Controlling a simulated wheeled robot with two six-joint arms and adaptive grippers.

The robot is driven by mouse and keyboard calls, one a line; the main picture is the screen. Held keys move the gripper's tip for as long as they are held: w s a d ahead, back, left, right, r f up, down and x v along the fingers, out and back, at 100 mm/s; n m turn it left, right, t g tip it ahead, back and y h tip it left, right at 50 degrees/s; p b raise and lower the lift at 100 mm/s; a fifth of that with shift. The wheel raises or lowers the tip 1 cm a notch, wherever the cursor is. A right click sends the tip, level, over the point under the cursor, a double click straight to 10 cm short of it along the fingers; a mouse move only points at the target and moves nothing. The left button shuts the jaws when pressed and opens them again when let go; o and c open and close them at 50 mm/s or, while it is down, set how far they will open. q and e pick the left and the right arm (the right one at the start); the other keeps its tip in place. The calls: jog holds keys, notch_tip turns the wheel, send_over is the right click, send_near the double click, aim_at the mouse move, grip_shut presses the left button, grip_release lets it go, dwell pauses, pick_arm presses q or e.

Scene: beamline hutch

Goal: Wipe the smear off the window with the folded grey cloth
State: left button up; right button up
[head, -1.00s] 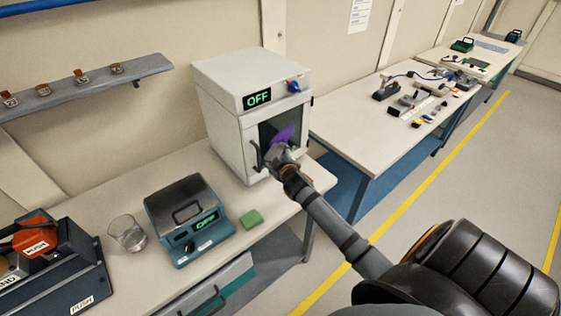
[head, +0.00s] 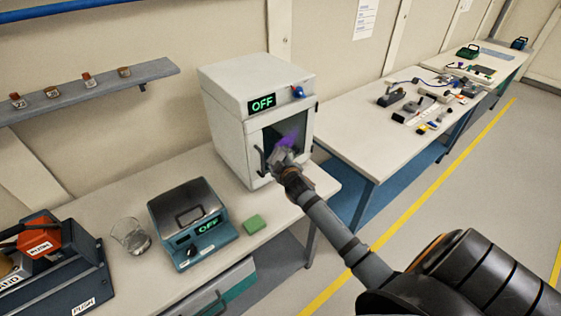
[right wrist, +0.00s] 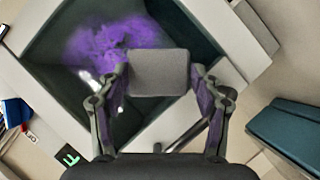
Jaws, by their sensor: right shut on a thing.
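The white cabinet (head: 228,125) has a dark window (head: 269,142) in its front door. A purple smear (head: 291,137) shows on the window; in the right wrist view the smear (right wrist: 95,44) is a hazy patch left of the cloth. My right gripper (head: 284,160) is in front of the window's lower part. It is shut on the folded grey cloth (right wrist: 160,72), a flat grey block between its fingertips. The cloth covers part of the window and lies close beside the smear; whether it touches the glass I cannot tell. My left gripper is not in view.
A door handle (head: 261,161) stands out left of the window. On the same bench are a green block (head: 254,225), a teal device (head: 173,208) and a glass beaker (head: 129,238). A second bench (head: 345,146) with small items stands to the right.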

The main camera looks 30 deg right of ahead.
jog(key=shift+w, duration=0.4)
